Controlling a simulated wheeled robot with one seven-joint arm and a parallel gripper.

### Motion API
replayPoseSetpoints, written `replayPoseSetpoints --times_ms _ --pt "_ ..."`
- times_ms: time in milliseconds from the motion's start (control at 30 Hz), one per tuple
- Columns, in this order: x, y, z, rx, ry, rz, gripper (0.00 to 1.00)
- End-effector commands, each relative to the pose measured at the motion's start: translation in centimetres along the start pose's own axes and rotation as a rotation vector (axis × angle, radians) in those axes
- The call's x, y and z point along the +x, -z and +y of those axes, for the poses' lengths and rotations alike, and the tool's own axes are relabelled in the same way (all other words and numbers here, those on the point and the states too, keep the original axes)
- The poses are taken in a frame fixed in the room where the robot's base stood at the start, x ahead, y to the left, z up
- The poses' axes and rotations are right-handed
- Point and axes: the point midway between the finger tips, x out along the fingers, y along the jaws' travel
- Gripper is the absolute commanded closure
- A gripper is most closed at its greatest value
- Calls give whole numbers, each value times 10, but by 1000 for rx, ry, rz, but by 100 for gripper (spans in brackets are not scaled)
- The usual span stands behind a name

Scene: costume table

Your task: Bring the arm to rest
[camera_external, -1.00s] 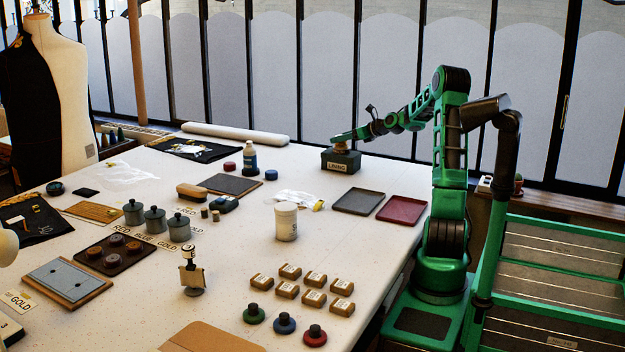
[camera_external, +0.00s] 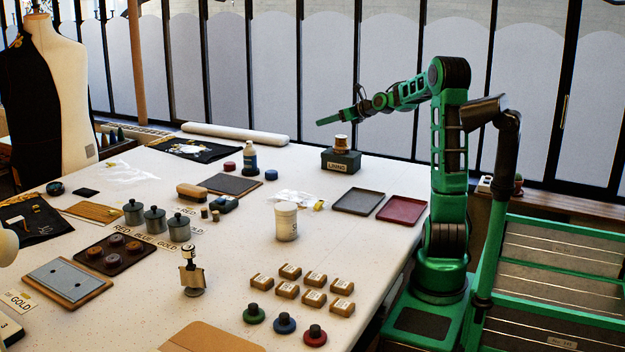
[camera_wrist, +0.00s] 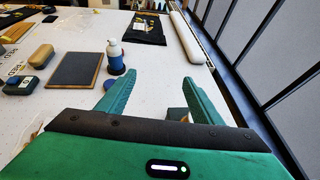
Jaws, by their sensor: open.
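My gripper (camera_external: 328,120) is raised in the air above the back of the table, up and left of a dark green box labelled "LINING" (camera_external: 341,161). A gold-coloured spool (camera_external: 341,142) stands on top of the box, apart from the gripper. In the wrist view my gripper (camera_wrist: 160,86) shows two green fingers spread wide with nothing held between them. Part of a gold and dark shape (camera_wrist: 178,114) shows low by the right finger, mostly hidden by the gripper body.
A blue and white bottle (camera_external: 249,157) stands on the table (camera_external: 240,265) left of the box. A dark tray (camera_external: 358,201) and a red tray (camera_external: 402,209) lie in front of it. A white roll (camera_external: 235,134) lies along the back edge. Tall panels stand behind the table.

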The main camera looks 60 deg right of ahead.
Motion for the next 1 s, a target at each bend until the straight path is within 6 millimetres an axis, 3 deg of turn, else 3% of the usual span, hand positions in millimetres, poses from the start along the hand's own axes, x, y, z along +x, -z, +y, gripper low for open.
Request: replayPoseSetpoints --times_ms 133,1000 --pt "-6 -10 23 -3 -6 0 40" --pt "36 13 163 -131 -319 0 40"
